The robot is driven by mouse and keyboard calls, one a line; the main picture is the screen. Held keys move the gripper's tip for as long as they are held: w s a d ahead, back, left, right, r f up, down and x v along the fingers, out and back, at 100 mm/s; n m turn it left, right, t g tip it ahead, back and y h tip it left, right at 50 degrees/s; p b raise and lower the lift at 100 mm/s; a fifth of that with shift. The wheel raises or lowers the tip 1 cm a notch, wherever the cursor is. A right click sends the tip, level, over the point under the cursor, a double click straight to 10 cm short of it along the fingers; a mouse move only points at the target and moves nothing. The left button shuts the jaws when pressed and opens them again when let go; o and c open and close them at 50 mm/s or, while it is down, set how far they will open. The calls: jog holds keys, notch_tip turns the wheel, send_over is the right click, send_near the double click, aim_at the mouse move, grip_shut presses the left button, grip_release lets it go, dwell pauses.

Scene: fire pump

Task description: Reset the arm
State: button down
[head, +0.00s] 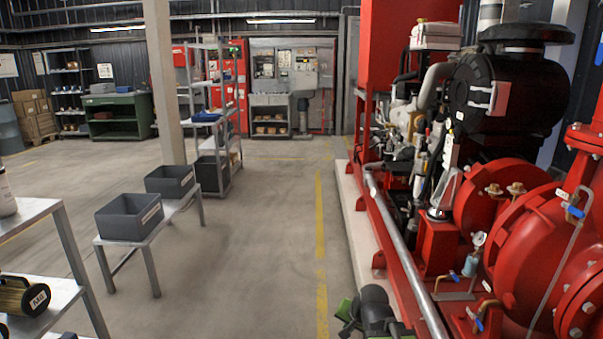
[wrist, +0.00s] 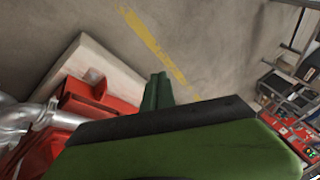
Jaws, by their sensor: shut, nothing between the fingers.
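My gripper (wrist: 157,92) shows in the wrist view as green fingers pressed together past a black and green body. It is shut with nothing between the fingers. It hangs over the concrete floor, near the corner of the pale plinth (wrist: 92,62) and the red pump frame (wrist: 85,100), apart from both as far as I can see. In the head view, part of my arm, black and green, shows at the bottom edge just right of the yellow line; the fingertips cannot be made out there.
The red pump set (head: 500,210) with its engine (head: 510,90) and a silver pipe (head: 405,255) fills the right side. Two grey bins (head: 130,218) (head: 170,182) stand on a low bench at left. A shelf (head: 30,212) is at far left. The middle aisle floor (head: 250,250) is clear.

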jog(key=s+d+f+n+g+h, duration=0.25)
jog(key=s+n+g, duration=0.25)
jog(key=s, duration=0.6)
notch_tip(320, 180, up, 26)
jog(key=p, duration=2.6)
jog(key=shift+d+n+y, duration=0.25)
jog(key=shift+n+y, duration=0.05)
jog(key=shift+y, duration=0.15)
jog(key=shift+r, duration=0.1)
